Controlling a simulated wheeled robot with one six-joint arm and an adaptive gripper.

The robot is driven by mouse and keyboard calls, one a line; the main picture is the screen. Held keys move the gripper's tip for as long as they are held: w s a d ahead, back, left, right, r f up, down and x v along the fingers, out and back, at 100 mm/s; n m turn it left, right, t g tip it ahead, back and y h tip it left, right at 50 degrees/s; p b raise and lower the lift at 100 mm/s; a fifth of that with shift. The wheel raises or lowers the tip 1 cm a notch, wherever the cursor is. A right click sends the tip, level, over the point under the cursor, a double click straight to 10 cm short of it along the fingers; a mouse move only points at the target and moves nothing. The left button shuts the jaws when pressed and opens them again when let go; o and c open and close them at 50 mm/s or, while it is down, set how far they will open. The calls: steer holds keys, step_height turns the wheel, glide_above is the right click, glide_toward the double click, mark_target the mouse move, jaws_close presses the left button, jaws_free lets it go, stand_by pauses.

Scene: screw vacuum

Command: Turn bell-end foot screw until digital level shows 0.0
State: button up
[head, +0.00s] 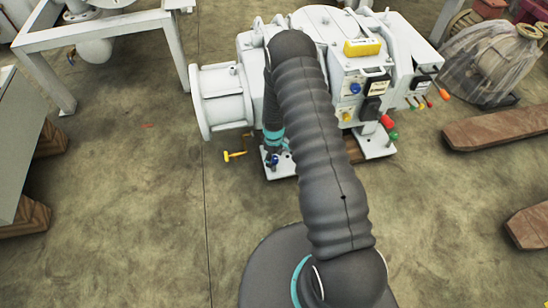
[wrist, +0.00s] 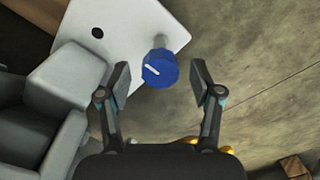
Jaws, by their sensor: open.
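The blue foot screw knob (wrist: 160,68) has a white line on its face and a pale shaft running to a white foot plate (wrist: 110,25). My gripper (wrist: 160,74) is open, with one finger on each side of the knob and a visible gap at both. In the head view the knob (head: 273,160) is small, just below my gripper at the machine's near left foot. The white machine (head: 325,60) has its wide flanged bell end (head: 222,98) on the left. The yellow digital level (head: 362,47) lies on top; its reading is too small to make out.
A yellow T-handle (head: 235,155) is beside the foot. Red (head: 387,121) and green (head: 393,136) knobs stick out at the machine's right. Wooden beams (head: 495,128) lie at right and a white metal frame (head: 105,32) stands at left. The floor in front is clear.

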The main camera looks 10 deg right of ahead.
steer(key=shift+f, duration=0.1)
steer(key=c, duration=1.1)
steer(key=shift+c, duration=0.2)
steer(key=m+b, duration=0.2)
steer(key=m, duration=0.1)
steer(key=shift+f+b, duration=0.2)
steer(key=shift+b, duration=0.15)
steer(key=m+b, duration=0.2)
steer(key=m, duration=0.1)
steer(key=shift+m, duration=0.3)
steer(key=m+b, duration=0.2)
steer(key=m, duration=0.2)
steer(key=shift+r+m, duration=0.1)
steer(key=shift+m, duration=0.2)
steer(key=shift+m+b, duration=0.7)
steer(key=shift+m, duration=0.8)
steer(key=shift+r, duration=0.1)
